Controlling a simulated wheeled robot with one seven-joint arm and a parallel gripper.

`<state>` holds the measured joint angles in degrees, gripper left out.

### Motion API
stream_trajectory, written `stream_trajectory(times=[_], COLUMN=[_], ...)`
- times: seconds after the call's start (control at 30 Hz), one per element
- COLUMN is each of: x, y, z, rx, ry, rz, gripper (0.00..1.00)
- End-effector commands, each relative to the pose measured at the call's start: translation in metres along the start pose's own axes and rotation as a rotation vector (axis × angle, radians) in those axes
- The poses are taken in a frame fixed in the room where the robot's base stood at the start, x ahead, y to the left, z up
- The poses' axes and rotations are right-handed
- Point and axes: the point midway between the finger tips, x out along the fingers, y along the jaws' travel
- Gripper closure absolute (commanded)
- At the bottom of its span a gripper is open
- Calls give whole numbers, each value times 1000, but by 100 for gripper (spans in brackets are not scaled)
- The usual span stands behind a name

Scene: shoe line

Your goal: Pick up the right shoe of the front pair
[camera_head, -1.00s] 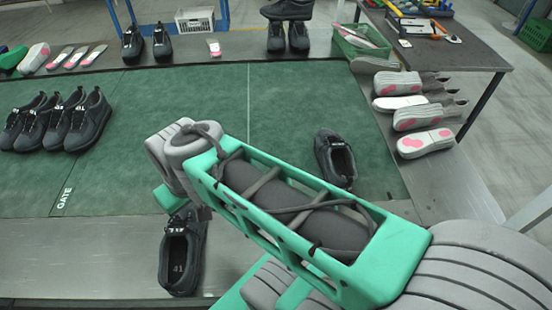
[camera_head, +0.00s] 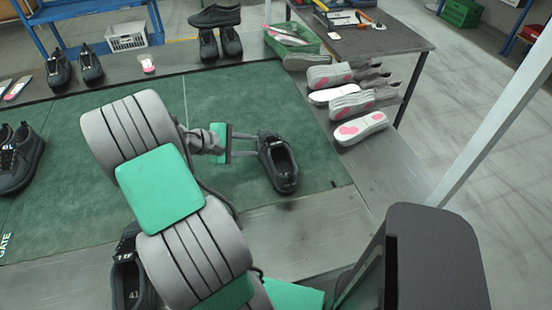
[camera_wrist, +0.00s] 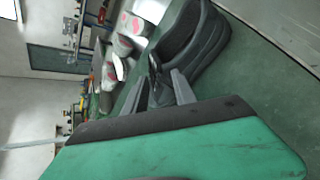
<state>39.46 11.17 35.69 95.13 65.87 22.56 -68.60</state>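A dark grey shoe (camera_head: 278,162) stands on the right part of the green mat, near its front edge. It is the right one of the two front shoes. The other front shoe (camera_head: 128,285) is at lower left, partly hidden by my arm. My gripper (camera_head: 257,145) is just left of the right shoe, with its two fingers apart and pointing at it. In the wrist view, the fingers (camera_wrist: 160,80) are spread, and the shoe (camera_wrist: 195,45) is close beyond them. A dark part of it shows between the fingertips. I cannot tell whether they touch it.
The green mat (camera_head: 105,130) lies on a metal table. Grey and pink soled shoe parts (camera_head: 360,128) line the right edge. A green crate (camera_head: 290,40) stands at the back. Dark shoes (camera_head: 20,160) sit at left. The mat behind the right shoe is clear.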

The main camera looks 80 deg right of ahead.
Motion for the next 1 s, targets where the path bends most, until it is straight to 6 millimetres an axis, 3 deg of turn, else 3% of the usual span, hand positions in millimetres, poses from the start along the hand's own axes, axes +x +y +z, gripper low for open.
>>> stream_trajectory(times=[0.5, 0.73, 1.0], x=[78, 80, 80], y=[5, 5, 5], z=[11, 10, 10], rx=[-12, -11, -11], ry=[-21, -18, -18], rz=[3, 5, 4], gripper=[68, 68, 90])
